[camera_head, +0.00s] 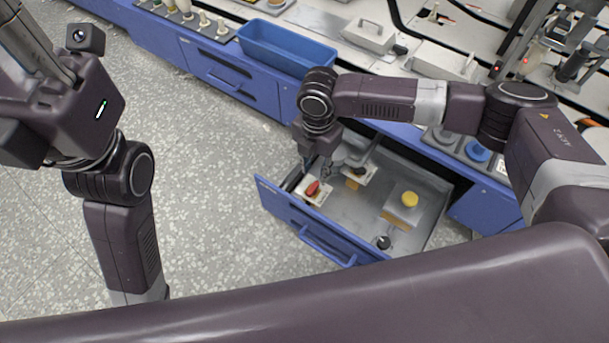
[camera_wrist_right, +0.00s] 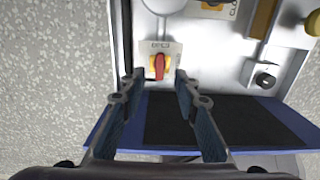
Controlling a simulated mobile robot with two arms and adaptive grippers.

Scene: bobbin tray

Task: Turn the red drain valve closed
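The red drain valve (camera_head: 313,188) is a red handle on a pale plate with a yellow patch, inside the open blue drawer. In the right wrist view the red handle (camera_wrist_right: 159,66) points up and down the picture. My right gripper (camera_head: 308,164) is above the drawer's left part, close to the valve. In the right wrist view its two fingers (camera_wrist_right: 158,82) are spread apart, with the red handle showing in the gap beyond their tips; no contact is visible. My left arm is at the far left, away from the drawer, and its fingertips are not seen.
The open drawer (camera_head: 278,199) also holds a yellow knob (camera_head: 410,199) and a black knob (camera_head: 383,242). The drawer wall stands close left of the valve. A bench with a blue bin (camera_head: 283,50) is behind. Speckled floor (camera_head: 205,200) lies clear to the left.

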